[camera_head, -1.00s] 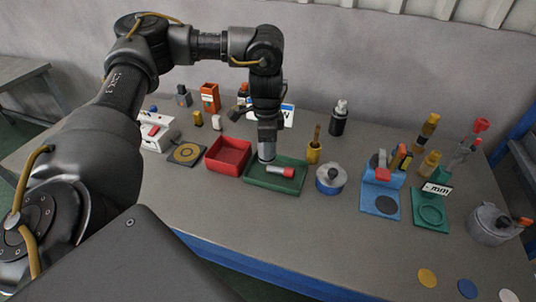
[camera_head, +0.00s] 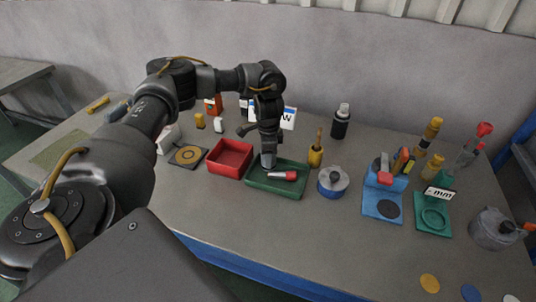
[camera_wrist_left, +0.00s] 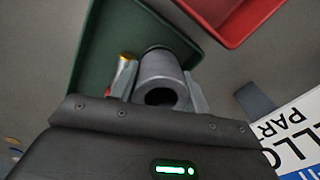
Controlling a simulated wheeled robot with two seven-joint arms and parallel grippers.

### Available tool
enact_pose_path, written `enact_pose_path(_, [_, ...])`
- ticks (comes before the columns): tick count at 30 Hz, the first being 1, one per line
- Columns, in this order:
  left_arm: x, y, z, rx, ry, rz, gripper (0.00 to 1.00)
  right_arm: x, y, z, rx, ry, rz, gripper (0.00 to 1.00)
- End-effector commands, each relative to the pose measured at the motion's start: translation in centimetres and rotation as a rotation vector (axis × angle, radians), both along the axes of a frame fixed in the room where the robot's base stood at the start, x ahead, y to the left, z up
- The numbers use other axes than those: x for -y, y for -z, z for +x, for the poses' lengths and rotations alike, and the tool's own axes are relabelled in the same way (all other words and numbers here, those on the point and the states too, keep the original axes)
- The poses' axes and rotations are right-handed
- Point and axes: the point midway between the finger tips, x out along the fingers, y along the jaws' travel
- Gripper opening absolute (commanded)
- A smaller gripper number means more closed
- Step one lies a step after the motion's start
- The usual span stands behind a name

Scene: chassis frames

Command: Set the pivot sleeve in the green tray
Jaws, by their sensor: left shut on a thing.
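The pivot sleeve (camera_wrist_left: 160,78) is a grey hollow cylinder, its round opening facing the camera in the left wrist view. My left gripper (camera_head: 268,160) is shut on it, with one finger on each side. In the head view the gripper points down over the left part of the green tray (camera_head: 262,183). The tray also shows behind the sleeve in the left wrist view (camera_wrist_left: 97,45). A red-ended part (camera_head: 285,175) lies in the tray, just right of the gripper. I cannot tell whether the sleeve touches the tray floor. My right gripper is not in view.
A red bin (camera_head: 229,157) stands just left of the tray, and a round blue-and-grey pot (camera_head: 333,182) to its right. A yellow cup (camera_head: 315,156) and a black bottle (camera_head: 340,122) are behind. Blue (camera_head: 383,207) and green (camera_head: 433,219) stands are further right.

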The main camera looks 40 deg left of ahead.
Motion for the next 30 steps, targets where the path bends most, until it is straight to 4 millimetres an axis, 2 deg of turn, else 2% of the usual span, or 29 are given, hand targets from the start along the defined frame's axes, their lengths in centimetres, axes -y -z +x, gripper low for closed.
enact_pose_path(11, [0.0, 0.4, 0.0, 0.000, 0.000, 0.000, 0.08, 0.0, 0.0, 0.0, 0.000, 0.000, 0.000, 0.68])
enact_pose_path(12, [0.0, 0.3, 0.0, 0.001, 0.000, 0.001, 0.52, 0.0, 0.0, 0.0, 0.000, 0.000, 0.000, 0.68])
enact_pose_path(16, [0.0, 0.3, 0.0, 0.001, 0.000, 0.001, 0.68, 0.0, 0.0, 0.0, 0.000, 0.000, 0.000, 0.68])
enact_pose_path(25, [0.0, 0.2, 0.0, 0.001, 0.000, 0.000, 0.68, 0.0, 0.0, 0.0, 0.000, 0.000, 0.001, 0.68])
enact_pose_path(30, [0.0, -1.7, 0.1, 0.003, 0.001, -0.001, 0.68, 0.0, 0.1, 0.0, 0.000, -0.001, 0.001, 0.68])
